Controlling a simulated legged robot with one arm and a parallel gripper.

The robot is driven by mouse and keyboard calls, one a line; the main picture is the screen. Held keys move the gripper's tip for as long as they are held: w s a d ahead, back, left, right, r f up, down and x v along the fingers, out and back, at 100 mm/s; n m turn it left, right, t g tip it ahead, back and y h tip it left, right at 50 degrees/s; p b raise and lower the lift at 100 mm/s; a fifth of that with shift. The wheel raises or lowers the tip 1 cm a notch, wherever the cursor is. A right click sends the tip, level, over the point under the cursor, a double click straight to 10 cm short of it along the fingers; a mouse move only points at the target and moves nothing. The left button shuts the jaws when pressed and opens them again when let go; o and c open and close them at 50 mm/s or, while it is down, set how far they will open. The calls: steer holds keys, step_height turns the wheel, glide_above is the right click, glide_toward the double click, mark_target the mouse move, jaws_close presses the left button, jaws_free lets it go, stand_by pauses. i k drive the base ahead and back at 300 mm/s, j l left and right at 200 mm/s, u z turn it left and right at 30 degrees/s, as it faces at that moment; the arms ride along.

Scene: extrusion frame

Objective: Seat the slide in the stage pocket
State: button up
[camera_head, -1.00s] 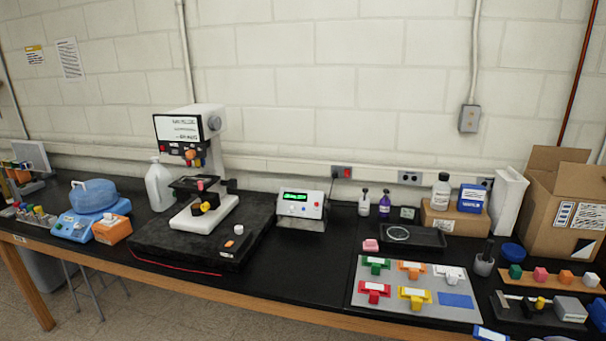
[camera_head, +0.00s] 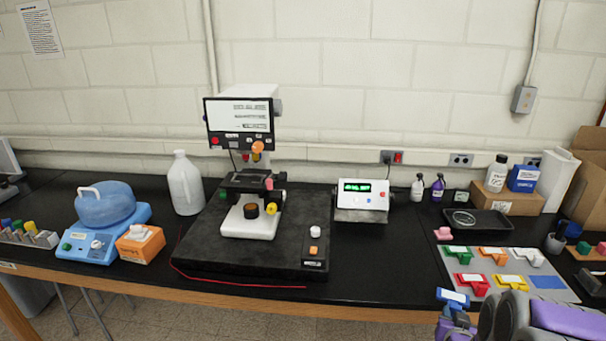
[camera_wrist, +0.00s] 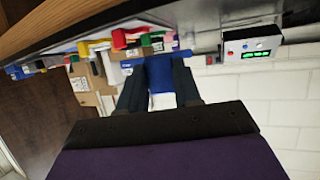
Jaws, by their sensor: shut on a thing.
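A blue slide holder with a white label (camera_head: 453,297) is in my gripper (camera_head: 455,312) at the lower right of the head view. In the wrist view, its blue body (camera_wrist: 161,78) sits between the two dark fingers of my gripper (camera_wrist: 160,92), which are shut on it. The microscope stage (camera_head: 247,182) is dark and sits above the white microscope base (camera_head: 250,222), left of centre and well away from my gripper. The pocket itself is too small to make out.
A grey mat (camera_head: 500,290) holds several coloured slide holders and a bare blue patch. A control box (camera_head: 362,200) stands right of the microscope. A blue device (camera_head: 103,225) and a white jug (camera_head: 185,185) stand left.

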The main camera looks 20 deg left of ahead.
mark_target(247, 183)
steer(key=k+j, duration=0.1)
steer(key=j, duration=0.65)
steer(key=k+j, duration=0.1)
steer(key=j, duration=0.65)
steer(key=k+j, duration=0.1)
steer(key=j, duration=0.65)
